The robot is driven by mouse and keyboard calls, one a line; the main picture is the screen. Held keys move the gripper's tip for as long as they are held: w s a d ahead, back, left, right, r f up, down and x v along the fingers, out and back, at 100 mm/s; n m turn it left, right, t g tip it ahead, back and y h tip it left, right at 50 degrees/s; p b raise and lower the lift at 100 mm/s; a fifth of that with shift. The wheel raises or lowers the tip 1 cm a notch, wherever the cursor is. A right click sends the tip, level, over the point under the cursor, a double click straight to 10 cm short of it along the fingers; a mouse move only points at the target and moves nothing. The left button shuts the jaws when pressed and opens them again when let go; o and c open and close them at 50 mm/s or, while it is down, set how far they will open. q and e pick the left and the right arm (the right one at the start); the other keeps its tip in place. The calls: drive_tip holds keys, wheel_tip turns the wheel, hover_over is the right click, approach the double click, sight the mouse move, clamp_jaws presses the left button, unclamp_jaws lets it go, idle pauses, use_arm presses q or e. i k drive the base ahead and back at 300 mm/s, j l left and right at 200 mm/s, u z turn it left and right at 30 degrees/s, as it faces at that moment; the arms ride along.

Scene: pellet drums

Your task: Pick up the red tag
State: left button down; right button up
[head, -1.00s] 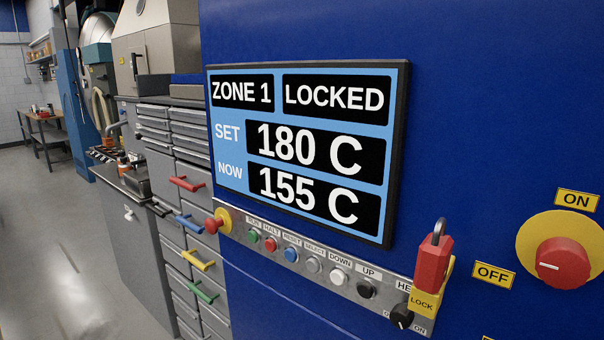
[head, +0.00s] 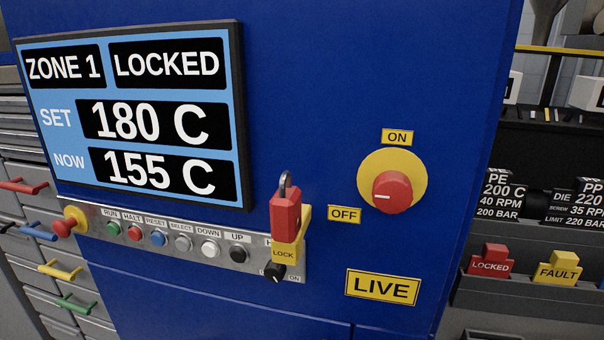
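A red tag (head: 490,261) marked LOCKED stands upright in a dark grey rack at the right of the head view. A yellow tag (head: 557,267) marked FAULT stands beside it on its right, in the same rack. Neither of my grippers shows in the head view.
A blue cabinet (head: 300,90) fills the middle. It carries a screen (head: 245,60) reading ZONE 1 LOCKED, a button strip (head: 185,243), a red padlock (head: 286,215) in a yellow LOCK holder, a red rotary switch (head: 391,191) and a LIVE plate (head: 382,286). Coloured-handled drawers stand left.

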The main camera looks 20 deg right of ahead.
sight(493, 262)
drive_tip(key=z, duration=2.1)
